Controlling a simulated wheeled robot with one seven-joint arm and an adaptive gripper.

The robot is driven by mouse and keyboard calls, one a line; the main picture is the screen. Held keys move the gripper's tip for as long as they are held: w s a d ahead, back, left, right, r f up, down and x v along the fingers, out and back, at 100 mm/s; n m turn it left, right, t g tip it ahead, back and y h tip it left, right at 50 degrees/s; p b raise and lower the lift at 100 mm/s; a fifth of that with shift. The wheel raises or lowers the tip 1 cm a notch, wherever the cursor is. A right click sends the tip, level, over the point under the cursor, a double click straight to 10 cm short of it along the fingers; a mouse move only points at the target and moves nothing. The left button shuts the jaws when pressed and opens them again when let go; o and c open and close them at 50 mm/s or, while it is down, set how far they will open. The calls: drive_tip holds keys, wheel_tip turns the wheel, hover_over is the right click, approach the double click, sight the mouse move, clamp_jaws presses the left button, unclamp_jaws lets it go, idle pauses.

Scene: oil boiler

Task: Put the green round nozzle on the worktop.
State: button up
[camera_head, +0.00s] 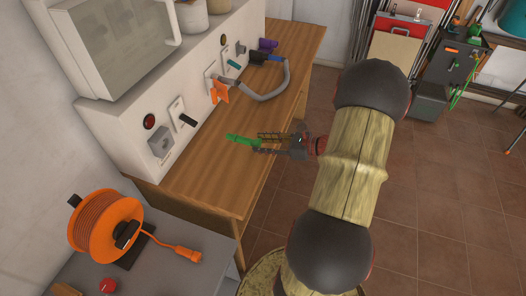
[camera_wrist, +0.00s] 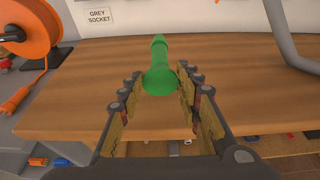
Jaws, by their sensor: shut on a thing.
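The green round nozzle (camera_head: 241,140) is held at the tips of my gripper (camera_head: 262,143), over the wooden worktop (camera_head: 205,185). In the wrist view, the nozzle (camera_wrist: 159,68) is between the two fingers of my gripper (camera_wrist: 157,84), its narrow end pointing away towards the wall unit. The fingers are shut on its wide near end. The worktop (camera_wrist: 75,112) spreads below and around it. I cannot tell whether the nozzle touches the wood or hangs just above it.
A white panel (camera_head: 160,175) with sockets and knobs stands behind the worktop. A grey hose (camera_head: 270,96) lies at the worktop's far end. An orange cable reel (camera_head: 100,225) is on a grey surface at left. Bare wood lies around the nozzle.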

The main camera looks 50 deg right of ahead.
sight(263, 156)
drive_tip(key=shift+a+f+b, duration=0.1)
drive_tip(key=shift+f+b, duration=0.65)
drive_tip(key=shift+f, duration=0.8)
drive_tip(key=shift+f, duration=0.2)
drive_tip(key=o, duration=1.1)
drive_tip(key=shift+o, duration=0.3)
